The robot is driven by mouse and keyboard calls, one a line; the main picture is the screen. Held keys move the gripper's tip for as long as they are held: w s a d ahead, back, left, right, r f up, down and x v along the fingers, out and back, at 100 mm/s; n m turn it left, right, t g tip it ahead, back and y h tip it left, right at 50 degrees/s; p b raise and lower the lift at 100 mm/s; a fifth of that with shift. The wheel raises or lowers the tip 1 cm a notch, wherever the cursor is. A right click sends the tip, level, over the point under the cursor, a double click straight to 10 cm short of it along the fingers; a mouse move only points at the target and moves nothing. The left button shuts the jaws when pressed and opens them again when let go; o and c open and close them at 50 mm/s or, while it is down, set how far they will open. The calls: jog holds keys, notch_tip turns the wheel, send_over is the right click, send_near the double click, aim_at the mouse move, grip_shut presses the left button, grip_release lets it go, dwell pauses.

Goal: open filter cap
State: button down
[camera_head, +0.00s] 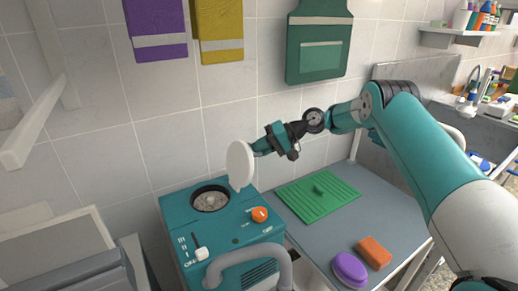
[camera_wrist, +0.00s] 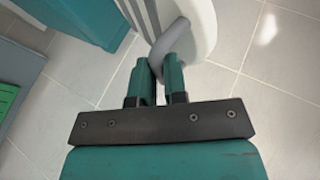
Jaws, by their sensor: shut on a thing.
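The filter cap (camera_head: 240,164) is a white disc, held up on edge above the teal machine (camera_head: 238,238), apart from its top. My gripper (camera_head: 257,148) is shut on the cap's back side. In the wrist view my gripper (camera_wrist: 159,68) has both fingers closed around the grey curved handle of the white cap (camera_wrist: 204,22). The round filter opening (camera_head: 210,199) in the machine's top is uncovered, with greyish speckled material inside.
The machine top carries an orange knob (camera_head: 259,214) and a white-tipped lever (camera_head: 201,252). A grey curved pipe (camera_head: 250,254) stands in front.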

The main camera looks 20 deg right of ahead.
jog(key=shift+s+d+f, duration=0.1)
jog(key=shift+f, duration=0.35)
jog(key=shift+s+d+f, duration=0.1)
jog(key=shift+f, duration=0.35)
jog(key=c, duration=1.2)
grip_release()
jog(key=shift+w+d, duration=0.1)
jog(key=shift+o, duration=0.2)
jog(key=shift+r, duration=0.1)
jog(key=p+v, duration=0.2)
jog(key=v, duration=1)
jog(key=shift+r, duration=0.25)
jog(key=shift+w, duration=0.1)
